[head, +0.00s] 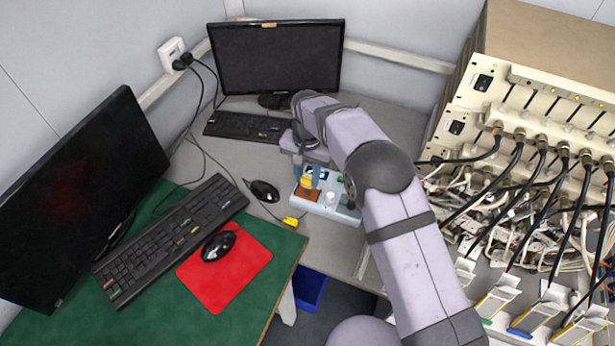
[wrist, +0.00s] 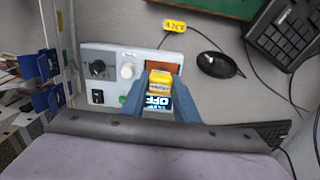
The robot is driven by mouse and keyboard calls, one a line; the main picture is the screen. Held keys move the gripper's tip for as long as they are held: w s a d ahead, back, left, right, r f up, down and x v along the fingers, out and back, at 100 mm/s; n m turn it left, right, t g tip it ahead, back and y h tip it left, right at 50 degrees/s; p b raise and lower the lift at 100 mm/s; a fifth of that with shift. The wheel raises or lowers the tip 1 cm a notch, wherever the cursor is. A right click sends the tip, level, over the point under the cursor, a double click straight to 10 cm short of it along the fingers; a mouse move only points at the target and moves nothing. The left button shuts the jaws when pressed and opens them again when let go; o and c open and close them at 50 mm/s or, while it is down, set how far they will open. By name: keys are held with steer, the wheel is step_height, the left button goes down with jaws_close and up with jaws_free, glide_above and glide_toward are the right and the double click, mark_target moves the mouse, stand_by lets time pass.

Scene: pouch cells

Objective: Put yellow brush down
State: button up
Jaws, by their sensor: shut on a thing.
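My gripper (wrist: 159,97) has two blue fingers, shut on a small yellow block-like thing (wrist: 160,80), which I take to be the yellow brush. It is held over a light grey device (wrist: 118,57) with knobs and a lit display reading OFF. In the head view the gripper (head: 311,178) is above the same device (head: 318,208), and the yellow thing (head: 305,182) shows beside the fingers. I cannot tell whether it touches the device. Its lower part is hidden from the wrist.
A yellow tag (wrist: 174,26) lies beside the device, near a black mouse (wrist: 215,65) and its cable. A keyboard (head: 246,126) and monitor (head: 277,57) stand behind. Cabled racks (head: 540,110) stand on the right. Some grey table left of the device is bare.

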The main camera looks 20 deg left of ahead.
steer(key=shift+w+d+r, duration=0.2)
step_height(320, 180, up, 5)
steer(key=w, duration=0.3)
steer(key=m+p, duration=0.2)
steer(key=m, duration=0.3)
glide_above(345, 244)
steer(key=shift+f, duration=3)
steer(key=shift+d+f+p, duration=0.1)
steer(key=shift+f+p, duration=1.1)
steer(key=shift+f, duration=2.35)
steer(key=shift+f+p, duration=0.35)
steer(key=shift+f, duration=1.1)
